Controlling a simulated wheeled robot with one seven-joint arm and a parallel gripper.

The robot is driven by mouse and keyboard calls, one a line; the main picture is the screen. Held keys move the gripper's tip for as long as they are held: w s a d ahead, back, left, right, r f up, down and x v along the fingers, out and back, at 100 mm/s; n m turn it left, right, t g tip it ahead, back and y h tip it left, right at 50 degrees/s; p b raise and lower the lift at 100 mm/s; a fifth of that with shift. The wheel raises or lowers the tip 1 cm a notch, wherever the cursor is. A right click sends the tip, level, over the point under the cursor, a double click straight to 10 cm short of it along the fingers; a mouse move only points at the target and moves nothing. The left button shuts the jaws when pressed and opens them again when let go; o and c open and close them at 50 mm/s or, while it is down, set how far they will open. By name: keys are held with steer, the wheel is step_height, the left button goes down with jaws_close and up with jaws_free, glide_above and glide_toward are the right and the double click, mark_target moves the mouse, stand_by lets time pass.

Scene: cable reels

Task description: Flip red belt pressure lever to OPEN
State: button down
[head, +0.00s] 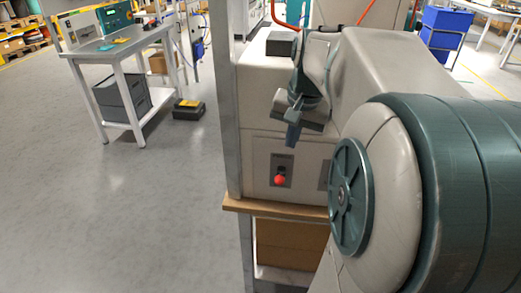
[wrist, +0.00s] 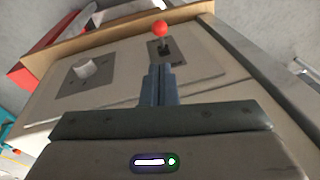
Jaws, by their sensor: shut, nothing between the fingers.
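The red-knobbed lever (head: 280,180) sits on a grey plate on the front of a beige machine in the head view. It also shows in the wrist view (wrist: 160,28), with its dark stem rising from a slot in the plate. My gripper (head: 291,142) is in front of the machine, above the lever in the head view. In the wrist view its two fingers (wrist: 160,68) are together and empty. They point toward the lever plate, with a visible gap between their tips and the red ball. The plate's lettering is too small to read.
A white knob (wrist: 85,68) on a second grey plate sits beside the lever plate. A wooden ledge (head: 275,208) runs below the panel. A metal post (head: 226,100) stands at the machine's left edge. Open floor (head: 130,210) lies to the left.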

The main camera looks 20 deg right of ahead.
mark_target(280, 177)
steer(key=x, duration=1)
stand_by(0.4)
